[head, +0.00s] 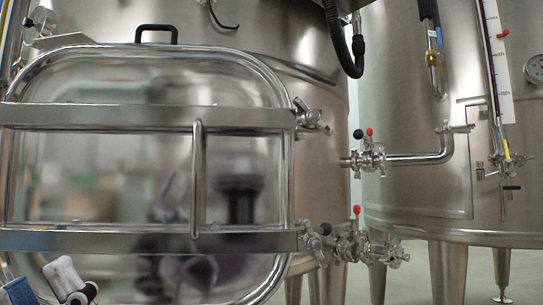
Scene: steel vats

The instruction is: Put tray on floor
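I cannot make out a tray or anything held.
A large steel vat with a closed rounded door (100,180) and a vertical bar handle (197,180) fills the left. Valves (368,158) and lower valves (345,245) stick out on its right. A second vat (410,100) stands on legs at right. Some bare floor (410,275) shows beneath.

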